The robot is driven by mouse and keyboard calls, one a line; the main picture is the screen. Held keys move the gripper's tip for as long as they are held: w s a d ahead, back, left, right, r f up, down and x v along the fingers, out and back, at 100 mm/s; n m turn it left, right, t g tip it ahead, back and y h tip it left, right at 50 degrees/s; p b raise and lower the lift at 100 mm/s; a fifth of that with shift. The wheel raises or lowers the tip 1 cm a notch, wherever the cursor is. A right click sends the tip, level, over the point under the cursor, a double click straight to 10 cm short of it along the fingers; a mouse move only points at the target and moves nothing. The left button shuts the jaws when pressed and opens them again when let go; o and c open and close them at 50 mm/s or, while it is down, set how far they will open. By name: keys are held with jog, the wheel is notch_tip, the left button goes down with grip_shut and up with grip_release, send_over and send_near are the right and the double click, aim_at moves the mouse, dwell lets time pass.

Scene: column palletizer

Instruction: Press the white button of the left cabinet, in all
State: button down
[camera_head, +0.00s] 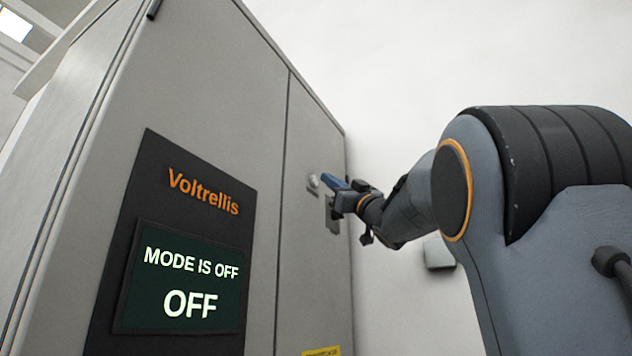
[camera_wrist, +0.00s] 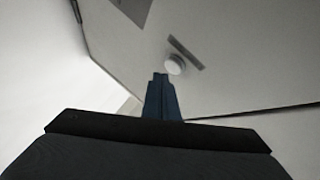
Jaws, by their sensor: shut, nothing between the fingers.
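The grey cabinet (camera_head: 215,90) stands on the left in the head view, with a dark panel marked "Voltrellis". Its screen (camera_head: 185,283) reads "MODE IS OFF" and "OFF". A small white button (camera_head: 313,183) is on the cabinet's right-hand door section. In the wrist view the round white button (camera_wrist: 175,64) sits just beyond the fingertips, beside a dark strip. My gripper (camera_head: 326,180) is shut, with blue fingers pointing at the cabinet close to the button; it also shows in the wrist view (camera_wrist: 160,78). I cannot tell whether the fingertips touch the button.
A dark plate (camera_head: 331,214) is on the cabinet door below the button. A yellow label (camera_head: 322,351) is at the bottom edge of the head view. A small grey box (camera_head: 438,252) is on the white wall behind my arm. The wall right of the cabinet is otherwise mostly bare.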

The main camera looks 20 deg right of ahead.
jog(key=shift+w+a, duration=0.3)
jog(key=shift+w, duration=0.05)
jog(key=shift+w+a, duration=0.2)
jog(key=shift+w, duration=0.1)
dwell(0.9)
dwell(0.4)
jog(key=shift+s+d, duration=0.45)
jog(key=shift+s, duration=0.15)
jog(key=shift+s+d, duration=0.8)
jog(key=shift+s, duration=0.2)
jog(key=shift+s+d, duration=0.75)
jog(key=shift+s, duration=0.25)
